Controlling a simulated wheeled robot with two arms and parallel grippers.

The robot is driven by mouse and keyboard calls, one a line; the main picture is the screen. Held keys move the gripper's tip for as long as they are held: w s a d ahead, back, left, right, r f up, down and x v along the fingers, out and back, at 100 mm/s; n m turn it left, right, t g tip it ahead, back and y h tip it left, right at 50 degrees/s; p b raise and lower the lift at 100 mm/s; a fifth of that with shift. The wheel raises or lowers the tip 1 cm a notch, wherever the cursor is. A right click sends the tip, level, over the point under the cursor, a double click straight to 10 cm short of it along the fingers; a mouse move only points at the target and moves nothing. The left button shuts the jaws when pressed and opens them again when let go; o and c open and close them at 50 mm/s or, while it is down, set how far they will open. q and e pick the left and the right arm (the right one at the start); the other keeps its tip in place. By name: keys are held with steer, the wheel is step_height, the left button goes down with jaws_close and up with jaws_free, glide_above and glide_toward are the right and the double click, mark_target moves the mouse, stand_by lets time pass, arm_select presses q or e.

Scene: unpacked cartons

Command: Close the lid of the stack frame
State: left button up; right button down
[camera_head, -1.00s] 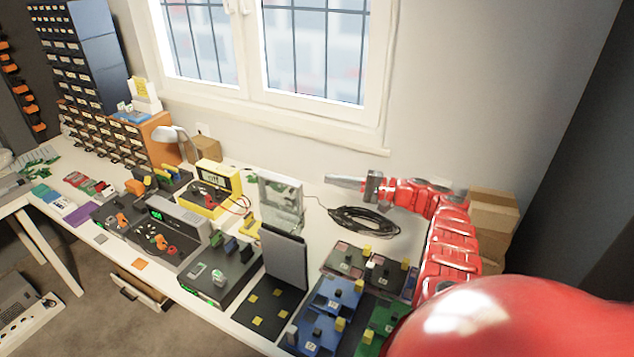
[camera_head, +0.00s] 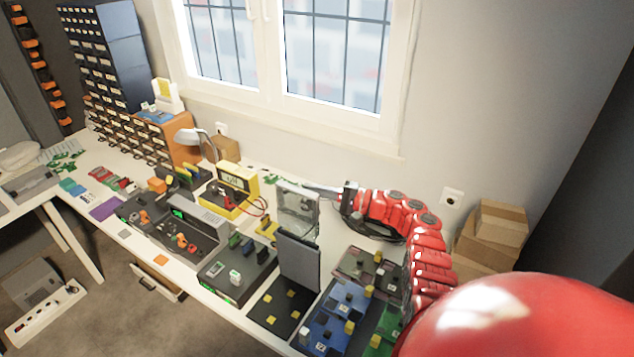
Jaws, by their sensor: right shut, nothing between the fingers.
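The stack frame appears to be the black base (camera_head: 276,309) with several yellow pads at the table's front edge. Its grey lid (camera_head: 299,262) stands upright at the back of the base, raised off it. A clear panel (camera_head: 298,212) stands upright just behind the lid. My right gripper (camera_head: 312,188) is shut and empty. Its fingers point left, close to the upper right edge of the clear panel; I cannot tell whether they touch. My left gripper is out of view.
Blue trays (camera_head: 342,302) with small blocks sit right of the base. A dark box (camera_head: 237,269) with a small white part sits left of it. A yellow meter (camera_head: 236,180) stands farther back. Cardboard boxes (camera_head: 496,226) are stacked at the right by the wall.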

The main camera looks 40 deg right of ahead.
steer(key=shift+s, duration=0.15)
steer(key=shift+a, duration=0.2)
stand_by(0.3)
